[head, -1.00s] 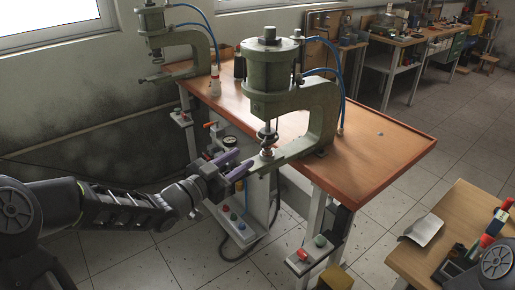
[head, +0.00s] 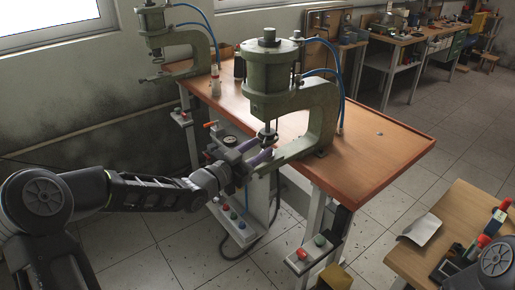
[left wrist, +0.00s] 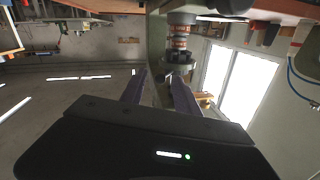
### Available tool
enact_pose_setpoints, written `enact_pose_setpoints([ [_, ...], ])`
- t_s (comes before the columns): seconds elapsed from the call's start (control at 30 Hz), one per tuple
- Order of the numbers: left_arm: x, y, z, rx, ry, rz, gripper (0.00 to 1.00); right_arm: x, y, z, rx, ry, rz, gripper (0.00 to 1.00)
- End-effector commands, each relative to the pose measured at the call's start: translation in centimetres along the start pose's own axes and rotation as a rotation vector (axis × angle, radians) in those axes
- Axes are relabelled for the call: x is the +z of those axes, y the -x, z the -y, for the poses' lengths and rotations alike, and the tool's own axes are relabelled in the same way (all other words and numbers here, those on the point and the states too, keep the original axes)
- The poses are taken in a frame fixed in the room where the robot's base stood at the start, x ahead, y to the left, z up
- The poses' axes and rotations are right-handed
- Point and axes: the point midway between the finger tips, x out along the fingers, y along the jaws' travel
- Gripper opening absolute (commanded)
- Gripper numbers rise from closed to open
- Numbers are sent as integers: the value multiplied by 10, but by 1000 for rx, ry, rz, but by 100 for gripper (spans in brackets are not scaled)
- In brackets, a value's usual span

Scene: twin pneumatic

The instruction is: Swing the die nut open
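The near green press (head: 275,95) stands on the orange-topped table, with its ram and round die parts (head: 267,137) above the lower arm of its frame. My left gripper (head: 262,148) reaches in from the left, its two purple fingers apart and their tips close to the die area. In the left wrist view the fingers (left wrist: 157,82) are also apart. A silvery ringed die stack (left wrist: 180,48) is just beyond the tips. I cannot make out the die nut clearly or tell whether a finger touches it. My right gripper is out of view.
A second green press (head: 170,40) stands at the back left. A control box with buttons (head: 234,222) is below my left gripper, and another button box (head: 310,252) is on the table's front leg. A wooden bench (head: 450,225) is at the lower right.

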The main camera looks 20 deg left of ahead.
Motion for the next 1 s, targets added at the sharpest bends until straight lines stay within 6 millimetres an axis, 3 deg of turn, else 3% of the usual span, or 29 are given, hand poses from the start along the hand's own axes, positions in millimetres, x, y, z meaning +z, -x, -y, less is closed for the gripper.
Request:
enact_pose_setpoints([
  [0.2, 0, 0, 0, 0, 0, 1, 38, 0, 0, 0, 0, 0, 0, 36],
  [0.67, 1, 0, 0, -1, 0, 1, 0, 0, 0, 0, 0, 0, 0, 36],
  [1.0, 1, 0, 0, -1, 0, 1, 0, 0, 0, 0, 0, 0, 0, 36],
])
